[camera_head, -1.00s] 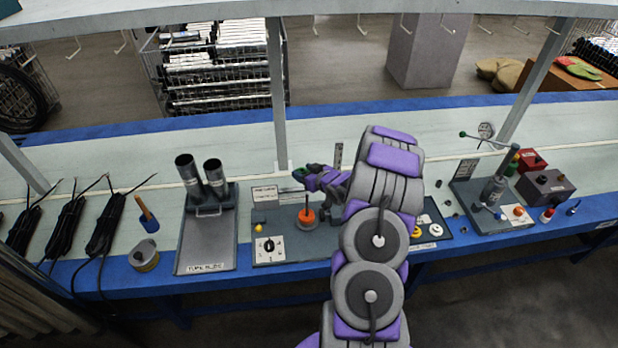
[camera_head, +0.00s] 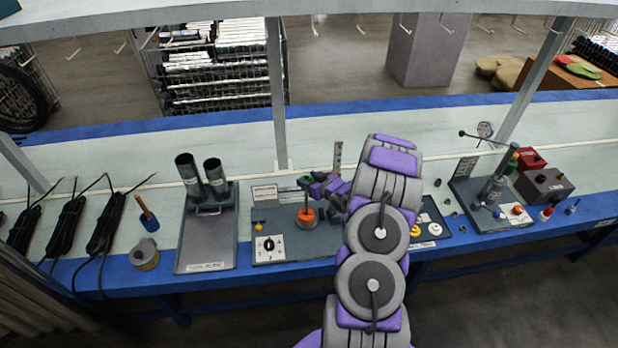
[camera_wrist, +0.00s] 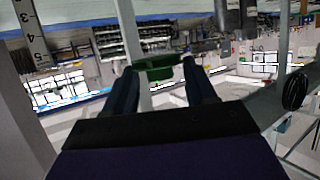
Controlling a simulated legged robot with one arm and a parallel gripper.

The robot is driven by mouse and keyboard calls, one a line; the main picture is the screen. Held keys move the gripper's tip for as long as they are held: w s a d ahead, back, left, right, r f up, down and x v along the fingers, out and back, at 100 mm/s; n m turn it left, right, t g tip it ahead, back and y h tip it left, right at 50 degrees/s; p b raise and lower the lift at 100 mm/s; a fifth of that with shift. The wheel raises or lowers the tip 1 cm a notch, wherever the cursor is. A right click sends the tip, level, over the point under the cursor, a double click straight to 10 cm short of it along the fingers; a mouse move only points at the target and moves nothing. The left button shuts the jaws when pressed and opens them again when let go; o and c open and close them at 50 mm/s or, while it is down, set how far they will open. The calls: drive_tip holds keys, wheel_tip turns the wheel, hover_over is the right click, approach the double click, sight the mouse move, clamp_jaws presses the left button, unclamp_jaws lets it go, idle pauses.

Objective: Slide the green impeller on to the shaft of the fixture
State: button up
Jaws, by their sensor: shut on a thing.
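The fixture (camera_head: 300,246) is a grey base plate with an orange round part (camera_head: 306,214). A thin upright shaft (camera_head: 306,200) rises from the orange part. The impeller appears close above the shaft's top in the head view; I cannot tell whether they touch or line up in depth. My arm hides the fixture's middle right.
An upright ruler (camera_head: 338,160) stands behind the fixture and shows in the wrist view at the upper left. Two grey tubes (camera_head: 215,175) stand on a plate to the left. A pump with a lever (camera_head: 494,188) stands to the right. A shelf post (camera_head: 277,95) rises behind.

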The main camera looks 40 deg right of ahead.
wheel_tip(320, 180, down, 4)
drive_tip(key=shift+f+b, duration=0.25)
drive_tip(key=shift+b, duration=0.05)
drive_tip(key=shift+a+p, duration=0.1)
drive_tip(key=shift+p, duration=0.65)
idle(1.7)
drive_tip(key=shift+f, duration=1.25)
drive_tip(key=o, duration=1.1)
drive_tip(key=p+v, duration=0.1)
drive_tip(key=v, duration=1.6)
drive_tip(key=shift+s+p, duration=0.2)
drive_tip(key=shift+p, duration=0.2)
